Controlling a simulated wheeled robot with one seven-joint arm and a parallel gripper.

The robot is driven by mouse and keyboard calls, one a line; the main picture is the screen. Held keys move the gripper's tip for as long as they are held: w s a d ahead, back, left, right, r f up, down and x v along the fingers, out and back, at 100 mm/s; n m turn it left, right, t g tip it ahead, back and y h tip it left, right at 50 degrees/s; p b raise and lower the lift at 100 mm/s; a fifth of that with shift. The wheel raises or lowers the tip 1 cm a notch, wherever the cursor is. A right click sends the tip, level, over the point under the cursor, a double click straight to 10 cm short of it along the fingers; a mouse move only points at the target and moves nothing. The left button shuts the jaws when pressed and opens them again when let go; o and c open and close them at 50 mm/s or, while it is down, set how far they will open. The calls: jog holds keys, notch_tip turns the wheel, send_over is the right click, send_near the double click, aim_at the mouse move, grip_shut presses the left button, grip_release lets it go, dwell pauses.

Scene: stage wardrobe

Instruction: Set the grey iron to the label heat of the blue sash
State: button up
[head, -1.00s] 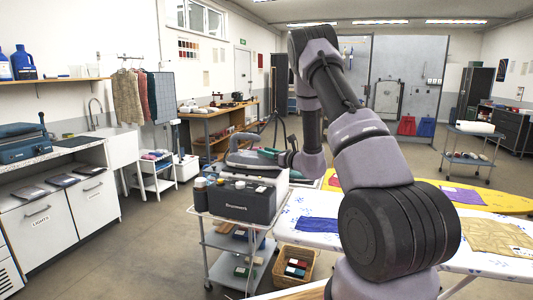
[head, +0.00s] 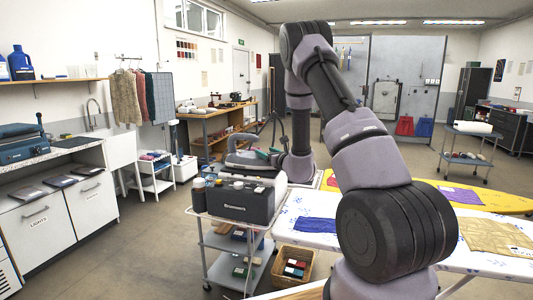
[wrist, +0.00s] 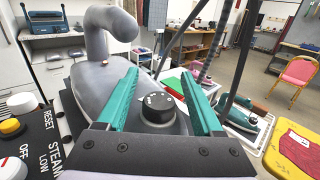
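The grey iron (head: 243,160) rests on the steam station at the trolley. In the wrist view its grey body and curved handle (wrist: 100,72) fill the left middle. Its black dial (wrist: 157,106) with a white mark sits between the teal fingers of my gripper (wrist: 159,78). The fingers are apart, with a visible gap on each side of the dial; whether they are level with it I cannot tell. The dial's setting is too small to read. The blue sash (head: 315,228) lies on the patterned ironing board; no label on it is readable.
The black steam station (head: 240,203) stands on a wheeled trolley (head: 216,240). Its panel (wrist: 38,145) with knobs is close at the wrist view's left. A teal iron (wrist: 240,118) stands beyond the right finger. A yellow board (head: 490,197) and a basket (head: 295,265) are nearby.

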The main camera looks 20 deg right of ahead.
jog(key=v, duration=1)
jog(key=shift+s, duration=0.4)
